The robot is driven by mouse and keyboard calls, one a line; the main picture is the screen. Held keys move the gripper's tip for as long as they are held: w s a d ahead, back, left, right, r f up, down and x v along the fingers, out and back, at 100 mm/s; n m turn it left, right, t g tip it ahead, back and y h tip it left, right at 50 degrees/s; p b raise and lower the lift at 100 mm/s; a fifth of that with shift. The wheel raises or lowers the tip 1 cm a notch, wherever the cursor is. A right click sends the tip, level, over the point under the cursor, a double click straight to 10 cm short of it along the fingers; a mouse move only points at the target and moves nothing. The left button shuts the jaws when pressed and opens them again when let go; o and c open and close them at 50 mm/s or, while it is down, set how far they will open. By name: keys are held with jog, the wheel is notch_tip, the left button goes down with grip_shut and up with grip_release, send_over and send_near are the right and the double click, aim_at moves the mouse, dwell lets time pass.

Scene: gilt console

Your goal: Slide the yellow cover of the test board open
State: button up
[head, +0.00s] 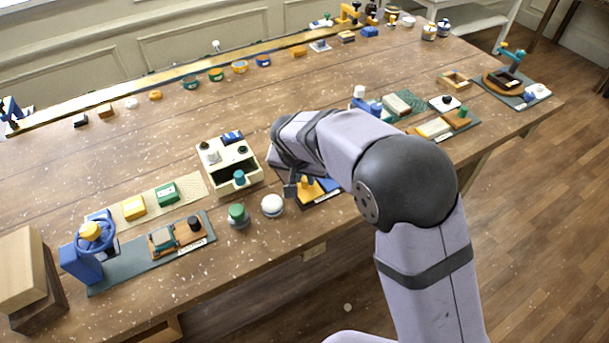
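The test board (324,198) appears to be the dark plate with a white label near the table's front edge, in the middle of the head view. On it sits a yellow piece (309,191), which looks like the yellow cover, with a small raised part and a blue block (329,184) to its right. My gripper (291,190) points down at the left side of the yellow piece, close to it; I cannot tell whether they touch. My arm hides the back of the board. The fingers are too small and dark to tell open from shut.
A white knob (272,206) and a green knob (237,213) stand just left of the board. A cream box (223,165) with a blue-green knob is behind them. Another board with blocks (443,126) lies to the right. Bare wood lies along the front edge.

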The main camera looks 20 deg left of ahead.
grip_shut()
jog(key=shift+w+a+p, duration=0.75)
jog(key=shift+w+a, duration=2.35)
jog(key=shift+r, duration=0.1)
jog(key=shift+a, duration=0.1)
jog(key=o, duration=0.8)
grip_release()
jog(key=shift+w, duration=0.1)
jog(key=shift+b+v, duration=1.5)
jog(key=shift+v, duration=2.15)
